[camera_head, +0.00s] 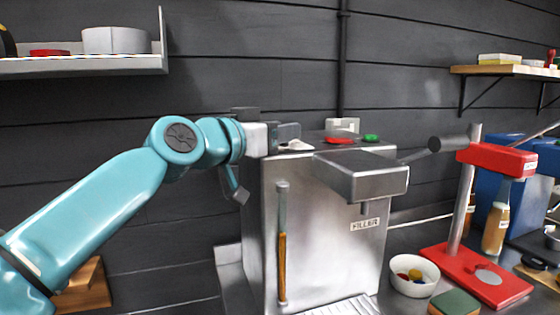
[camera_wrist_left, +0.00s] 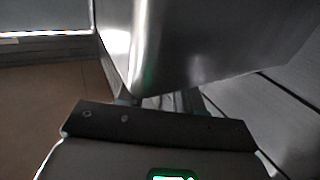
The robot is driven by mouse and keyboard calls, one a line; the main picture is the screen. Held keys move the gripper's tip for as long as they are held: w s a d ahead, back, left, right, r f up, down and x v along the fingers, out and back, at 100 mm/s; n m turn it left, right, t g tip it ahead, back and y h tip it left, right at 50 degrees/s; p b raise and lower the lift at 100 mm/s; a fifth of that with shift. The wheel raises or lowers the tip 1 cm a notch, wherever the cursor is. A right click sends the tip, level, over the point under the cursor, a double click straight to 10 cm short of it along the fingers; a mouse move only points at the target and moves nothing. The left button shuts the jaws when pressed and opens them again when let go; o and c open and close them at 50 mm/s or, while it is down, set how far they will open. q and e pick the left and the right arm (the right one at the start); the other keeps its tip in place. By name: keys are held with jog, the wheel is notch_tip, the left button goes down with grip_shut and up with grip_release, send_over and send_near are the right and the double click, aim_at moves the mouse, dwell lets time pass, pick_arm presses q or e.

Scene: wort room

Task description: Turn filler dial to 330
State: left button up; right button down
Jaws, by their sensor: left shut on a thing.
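The filler (camera_head: 330,240) is a brushed steel machine with a FILLER label (camera_head: 364,224) on its front. Its steel body also fills the upper part of the left wrist view (camera_wrist_left: 190,40). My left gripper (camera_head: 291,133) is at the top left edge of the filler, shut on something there. A small pale piece (camera_head: 298,146) shows just below the fingertips, probably part of the dial. The dial's scale and its reading are hidden or too small to read. My right gripper is not in view.
A red button (camera_head: 340,140) and a green button (camera_head: 371,138) sit on the filler's top. A lever with a dark knob (camera_head: 448,144) sticks out right. A red stand (camera_head: 478,272) and a white bowl (camera_head: 414,275) stand to the right. Shelves hang on the dark wall.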

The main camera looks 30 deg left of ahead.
pick_arm(q)
jog(key=shift+w+a+f+m+h+b, duration=0.1)
jog(key=shift+f+m+h+b, duration=0.2)
jog(key=shift+f+h+b, duration=0.15)
jog(key=shift+r+m+h, duration=0.1)
jog(key=shift+m+h, duration=0.2)
jog(key=shift+h, duration=0.15)
jog(key=shift+a+r+m+g+h, duration=0.1)
jog(key=shift+r+m+g+h, duration=0.1)
jog(key=shift+m+g+h, duration=0.65)
jog(key=shift+h, duration=0.55)
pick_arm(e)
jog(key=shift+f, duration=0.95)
pick_arm(q)
jog(key=o, duration=1)
jog(key=shift+s, duration=0.2)
jog(key=b+v, duration=0.3)
jog(key=v, duration=1.3)
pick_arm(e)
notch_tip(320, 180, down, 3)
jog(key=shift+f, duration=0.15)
